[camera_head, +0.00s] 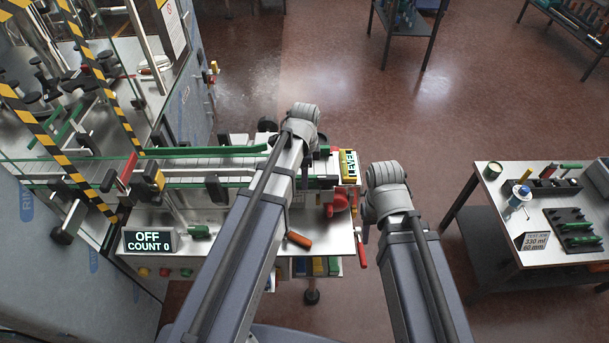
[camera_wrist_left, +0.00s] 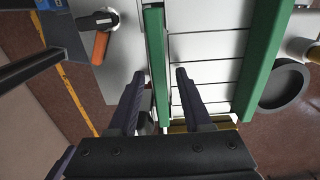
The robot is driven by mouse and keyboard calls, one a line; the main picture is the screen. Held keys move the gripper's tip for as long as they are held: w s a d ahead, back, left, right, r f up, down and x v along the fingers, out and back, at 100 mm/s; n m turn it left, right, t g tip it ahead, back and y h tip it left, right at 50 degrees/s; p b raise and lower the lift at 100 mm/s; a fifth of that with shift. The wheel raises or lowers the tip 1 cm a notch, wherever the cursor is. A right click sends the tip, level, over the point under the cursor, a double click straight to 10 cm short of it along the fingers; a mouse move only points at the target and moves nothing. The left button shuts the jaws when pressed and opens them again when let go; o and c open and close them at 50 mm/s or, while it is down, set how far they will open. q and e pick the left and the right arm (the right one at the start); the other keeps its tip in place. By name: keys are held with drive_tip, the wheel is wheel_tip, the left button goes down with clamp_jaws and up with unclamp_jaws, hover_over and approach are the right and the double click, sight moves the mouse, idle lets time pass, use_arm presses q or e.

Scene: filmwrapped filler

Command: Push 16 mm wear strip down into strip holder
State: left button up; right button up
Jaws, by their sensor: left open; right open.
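A long green strip (camera_wrist_left: 156,62) runs along the edge of the pale slatted conveyor in the left wrist view. It looks like the wear strip, but I cannot tell it from its holder or how deep it sits. My left gripper (camera_wrist_left: 160,78) is open, with one finger on each side of the strip's line and nothing gripped. In the head view my left arm hides much of the conveyor's right end. My right gripper (camera_head: 366,234) is only partly seen below its wrist, beside the bench's right edge, apart from the strip.
A second green rail (camera_wrist_left: 264,60) lines the conveyor's other side. An orange-handled tool (camera_head: 298,240) lies on the bench top (camera_head: 330,240), near a red part (camera_head: 338,203). A counter display (camera_head: 150,240) stands at left. A side table (camera_head: 500,235) stands at right, with open floor between.

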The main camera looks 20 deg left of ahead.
use_arm(q)
wheel_tip(320, 180, up, 12)
drive_tip(key=f+p, duration=0.1)
drive_tip(key=p, duration=1)
drive_tip(key=s+d+n+y, duration=0.1)
drive_tip(key=s+d+n, duration=0.9)
drive_tip(key=s, duration=0.4)
drive_tip(key=shift+s+d+r+n, duration=0.2)
drive_tip(key=shift+d+r+n, duration=0.1)
drive_tip(key=shift+n, duration=0.4)
drive_tip(key=shift+f, duration=0.1)
wheel_tip(320, 180, down, 21)
drive_tip(key=b, duration=2.1)
drive_tip(key=shift+o, duration=0.3)
